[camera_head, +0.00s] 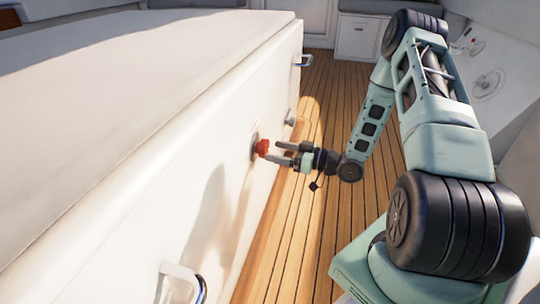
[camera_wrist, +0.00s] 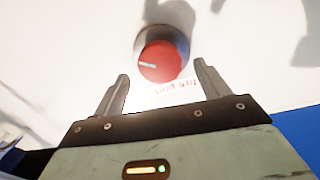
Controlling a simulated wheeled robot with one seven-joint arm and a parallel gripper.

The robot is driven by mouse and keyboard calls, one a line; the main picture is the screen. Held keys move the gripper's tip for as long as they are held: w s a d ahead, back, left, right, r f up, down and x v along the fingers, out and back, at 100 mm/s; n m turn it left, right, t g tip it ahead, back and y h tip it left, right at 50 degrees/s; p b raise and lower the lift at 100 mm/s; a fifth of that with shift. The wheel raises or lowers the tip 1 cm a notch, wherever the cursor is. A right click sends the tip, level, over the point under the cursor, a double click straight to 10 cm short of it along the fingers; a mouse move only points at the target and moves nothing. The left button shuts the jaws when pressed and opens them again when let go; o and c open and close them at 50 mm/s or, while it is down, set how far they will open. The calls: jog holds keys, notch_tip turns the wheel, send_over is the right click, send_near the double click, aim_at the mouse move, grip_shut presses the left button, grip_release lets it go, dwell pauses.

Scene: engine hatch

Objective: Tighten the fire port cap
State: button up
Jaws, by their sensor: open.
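The red fire port cap (camera_head: 262,148) sits on a dark round fitting on the side wall of the white engine hatch (camera_head: 160,190). In the wrist view the red cap (camera_wrist: 161,62) shows a short pale mark on its face, with red lettering, partly hidden, on the wall below it. My gripper (camera_head: 276,153) is open and points at the wall close to the cap. In the wrist view its two fingers (camera_wrist: 163,82) stand apart, one to each side below the cap. The cap appears just beyond the fingertips, and I see no contact.
A handle (camera_head: 182,278) sticks out from the hatch wall at the near end, and another handle (camera_head: 303,61) is at the far end. A small grey knob (camera_head: 290,117) is beyond the cap. The plank floor (camera_head: 300,220) beside the hatch is clear.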

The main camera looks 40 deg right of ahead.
aim_at(268, 149)
jog(key=shift+b+x, duration=0.4)
jog(key=shift+x, duration=1.2)
jog(key=c, duration=1)
jog(key=shift+o, duration=0.2)
